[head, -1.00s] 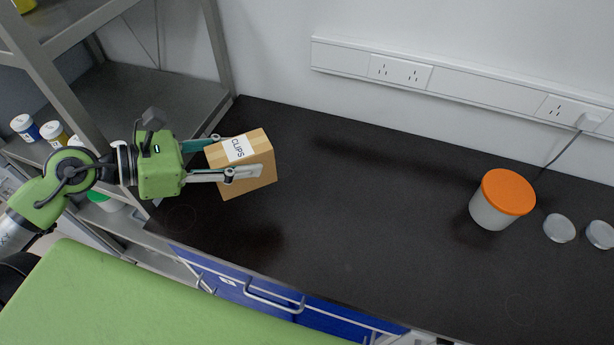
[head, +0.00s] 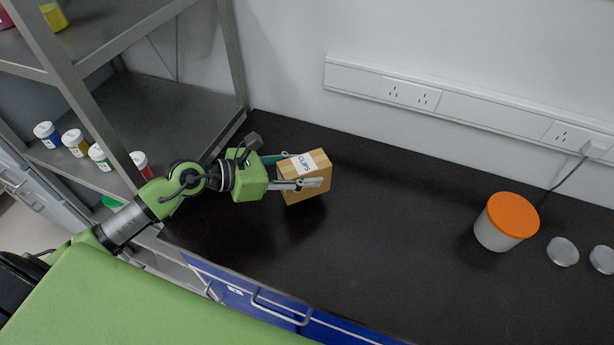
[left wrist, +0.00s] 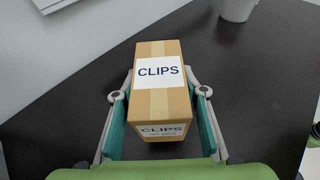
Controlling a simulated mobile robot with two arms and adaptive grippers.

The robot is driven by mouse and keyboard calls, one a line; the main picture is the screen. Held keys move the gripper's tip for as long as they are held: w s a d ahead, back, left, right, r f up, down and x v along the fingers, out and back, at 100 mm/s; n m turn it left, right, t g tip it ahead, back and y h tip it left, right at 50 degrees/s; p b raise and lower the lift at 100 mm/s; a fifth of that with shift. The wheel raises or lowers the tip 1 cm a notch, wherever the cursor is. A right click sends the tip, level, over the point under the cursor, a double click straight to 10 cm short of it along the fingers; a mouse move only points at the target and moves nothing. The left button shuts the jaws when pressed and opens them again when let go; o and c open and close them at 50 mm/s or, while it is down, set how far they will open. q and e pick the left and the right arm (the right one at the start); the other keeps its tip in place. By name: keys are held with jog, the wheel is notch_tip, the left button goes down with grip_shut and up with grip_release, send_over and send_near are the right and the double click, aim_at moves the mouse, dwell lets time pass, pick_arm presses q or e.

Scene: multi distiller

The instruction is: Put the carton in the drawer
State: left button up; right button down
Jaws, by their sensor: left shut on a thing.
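The carton (head: 309,183) is a brown box with a white "CLIPS" label. My left gripper (head: 302,170) is shut on it, with a finger along each side. In the left wrist view the carton (left wrist: 158,95) sits between the fingers of my left gripper (left wrist: 160,110). It is over the dark bench top; I cannot tell whether it touches the surface. The blue drawer front (head: 235,300) with a metal handle is below the bench's front edge; it looks closed, and part of it is hidden by my green body. My right gripper is not in view.
A metal shelf (head: 150,110) with several small bottles is at the left. The middle of the bench is clear.

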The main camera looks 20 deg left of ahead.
pick_arm(q)
jog(key=shift+w+d+f, duration=0.25)
jog(key=shift+w+f, duration=0.15)
jog(key=shift+f, duration=0.05)
jog(key=shift+f+p, duration=0.35)
jog(key=shift+f, duration=1.3)
jog(key=shift+f, duration=0.1)
jog(key=o, duration=0.7)
jog(key=shift+f, duration=0.15)
jog(key=o, duration=0.5)
jog(key=shift+c, duration=0.2)
